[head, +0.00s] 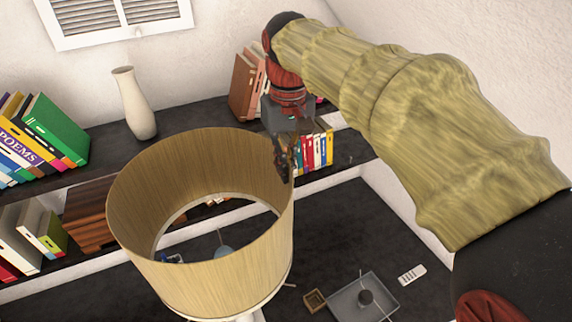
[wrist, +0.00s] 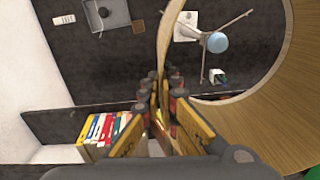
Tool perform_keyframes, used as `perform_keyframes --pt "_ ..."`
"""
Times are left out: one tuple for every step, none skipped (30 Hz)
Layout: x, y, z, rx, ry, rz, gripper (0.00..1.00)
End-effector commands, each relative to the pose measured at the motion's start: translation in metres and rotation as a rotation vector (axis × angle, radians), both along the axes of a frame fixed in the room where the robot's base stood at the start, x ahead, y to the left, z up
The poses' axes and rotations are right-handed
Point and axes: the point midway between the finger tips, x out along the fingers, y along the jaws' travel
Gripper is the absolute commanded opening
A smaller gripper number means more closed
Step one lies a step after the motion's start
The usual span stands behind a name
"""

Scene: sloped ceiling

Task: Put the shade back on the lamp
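The lampshade (head: 200,265), a wide wood-coloured drum open at top and bottom, hangs in front of the shelves in the head view. My gripper (head: 284,155) is at its right rim. In the wrist view, the fingers (wrist: 163,90) are closed together at the rim of the shade (wrist: 290,110), which fills the right side. A pale blue rounded piece with thin rods spreading from it, possibly the lamp's bulb and legs, shows through the shade in the wrist view (wrist: 217,42) and the head view (head: 223,251). Its lower part is not clear.
A white vase (head: 134,105) and books (head: 55,125) stand on the shelf behind. More books (head: 318,147) are close behind my gripper. A grey tray (head: 350,300), small wooden box (head: 314,300) and white remote (head: 412,274) lie on the dark surface below. Walls border the right.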

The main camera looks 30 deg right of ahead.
Motion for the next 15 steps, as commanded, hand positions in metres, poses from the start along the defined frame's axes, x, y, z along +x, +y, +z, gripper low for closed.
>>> perform_keyframes --pt "0.000 0.000 -0.004 0.000 -0.001 0.000 0.00" --pt "0.000 0.000 -0.005 0.000 -0.001 0.000 0.00" --pt "0.000 0.000 -0.008 0.000 -0.002 0.000 0.00" --pt "0.000 0.000 -0.009 0.000 -0.002 0.000 0.00" --pt "0.000 0.000 -0.011 0.000 -0.002 0.000 0.00" --pt "0.000 0.000 -0.013 0.000 -0.002 0.000 0.00" --pt "0.000 0.000 -0.015 0.000 -0.002 0.000 0.00" --pt "0.000 0.000 -0.016 0.000 -0.002 0.000 0.00" --pt "0.000 0.000 -0.018 0.000 -0.002 0.000 0.00" --pt "0.000 0.000 -0.020 0.000 -0.002 0.000 0.00" --pt "0.000 0.000 -0.022 0.000 -0.002 0.000 0.00" --pt "0.000 0.000 -0.024 0.000 -0.001 0.000 0.00" --pt "0.000 0.000 -0.025 0.000 -0.001 0.000 0.00" --pt "0.000 0.000 -0.027 0.000 -0.001 0.000 0.00" --pt "0.000 0.000 -0.029 0.000 -0.001 0.000 0.00"
